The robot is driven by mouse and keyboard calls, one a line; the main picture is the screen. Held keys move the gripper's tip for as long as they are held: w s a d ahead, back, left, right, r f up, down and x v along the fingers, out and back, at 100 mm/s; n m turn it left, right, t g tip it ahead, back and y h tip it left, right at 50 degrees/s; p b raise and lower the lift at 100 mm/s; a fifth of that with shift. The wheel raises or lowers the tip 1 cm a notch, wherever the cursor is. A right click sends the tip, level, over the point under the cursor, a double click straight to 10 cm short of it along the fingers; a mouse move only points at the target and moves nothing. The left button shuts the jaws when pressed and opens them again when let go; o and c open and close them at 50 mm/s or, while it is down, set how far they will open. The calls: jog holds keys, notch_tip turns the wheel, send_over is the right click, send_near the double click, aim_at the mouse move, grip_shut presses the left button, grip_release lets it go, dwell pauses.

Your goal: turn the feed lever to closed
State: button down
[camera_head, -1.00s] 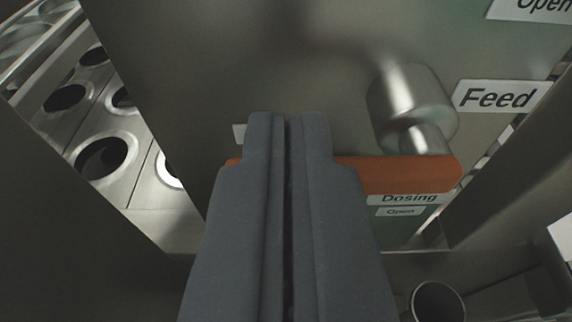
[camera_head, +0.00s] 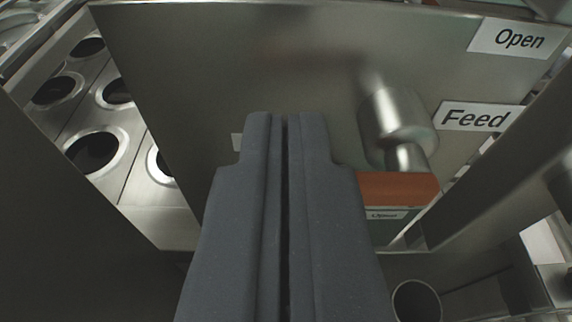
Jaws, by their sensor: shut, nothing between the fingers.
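The feed lever is an orange bar (camera_head: 400,188) on a round metal hub (camera_head: 392,118), on the metal panel right of centre. The bar lies roughly level, and its left part is hidden behind my gripper. The "Feed" label (camera_head: 474,117) is right of the hub, and an "Open" label (camera_head: 519,39) is above it. My gripper (camera_head: 286,116) is shut and empty, in front of the panel and left of the hub. I cannot tell whether its fingers touch the bar. No "closed" label is readable.
A metal tray with several round holes (camera_head: 108,208) lies beyond the panel's left edge. A small label (camera_head: 386,215) shows just below the bar. A metal beam (camera_head: 492,165) runs along the right, and an open cylinder (camera_head: 416,300) is at the lower right.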

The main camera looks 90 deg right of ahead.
jog(key=d+r+b+v, duration=0.1)
jog(key=r+b+v, duration=0.1)
jog(key=v, duration=0.9)
jog(key=w+a+r+n+t+b, duration=0.1)
jog(key=w+a+r+t+b, duration=0.1)
jog(key=w+a+r+t, duration=0.3)
jog(key=w+a+r+n+t+b, duration=0.1)
jog(key=w+r+t+b, duration=0.15)
jog(key=w, duration=0.45)
jog(key=w+a+r+n+t+y+b, duration=0.2)
jog(key=w+a+r+n+t+y, duration=0.15)
jog(key=a+r, duration=0.35)
jog(key=w+a+r+n+t+y+b, duration=0.2)
jog(key=w+a+r+t+y, duration=0.15)
jog(key=a+r, duration=0.4)
jog(key=s+a+r+n+t+y+b, duration=0.1)
jog(key=s+a+r+n+y+b, duration=0.25)
jog(key=a, duration=0.65)
jog(key=s+a+r+n+t+y+b, duration=0.2)
jog(key=s+a+r+n+y, duration=0.15)
jog(key=a, duration=0.55)
jog(key=s+a+n+g+y+b, duration=0.1)
jog(key=s+a, duration=0.4)
jog(key=s, duration=0.7)
jog(key=n+g+b, duration=0.1)
jog(key=n+b, duration=0.1)
jog(key=shift+s+f+b, duration=0.2)
jog(key=shift+b, duration=0.1)
